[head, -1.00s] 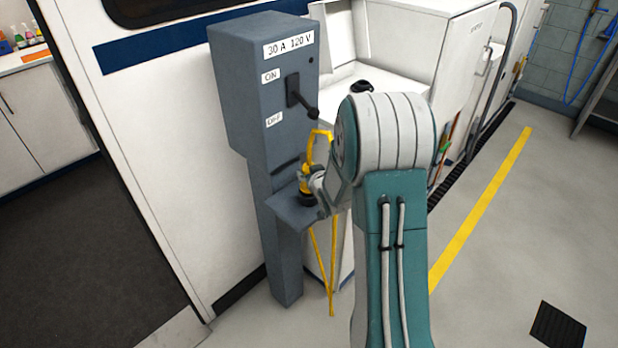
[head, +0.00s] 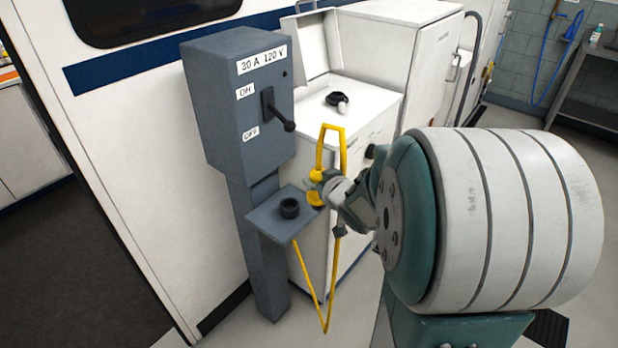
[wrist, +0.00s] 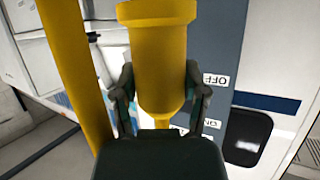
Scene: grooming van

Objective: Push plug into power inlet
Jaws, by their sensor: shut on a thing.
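The yellow plug (head: 316,190) is in my gripper (head: 325,188), to the right of the grey pedestal's shelf and clear of its black ring (head: 289,208). Its yellow cable (head: 331,148) loops up above the gripper and hangs in a long bend below the shelf. In the wrist view the plug's thick yellow body (wrist: 158,70) sits between the two dark fingers (wrist: 160,95), with the cable passing on the left. My gripper is shut on the plug. I cannot make out the power inlet for certain in either view.
The grey pedestal (head: 235,120) has a protruding dark lever (head: 280,112) and a shelf (head: 268,228). A white cabinet (head: 370,120) stands behind, with a small black-and-white object (head: 337,102) on top. The van's white wall (head: 130,160) is at left.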

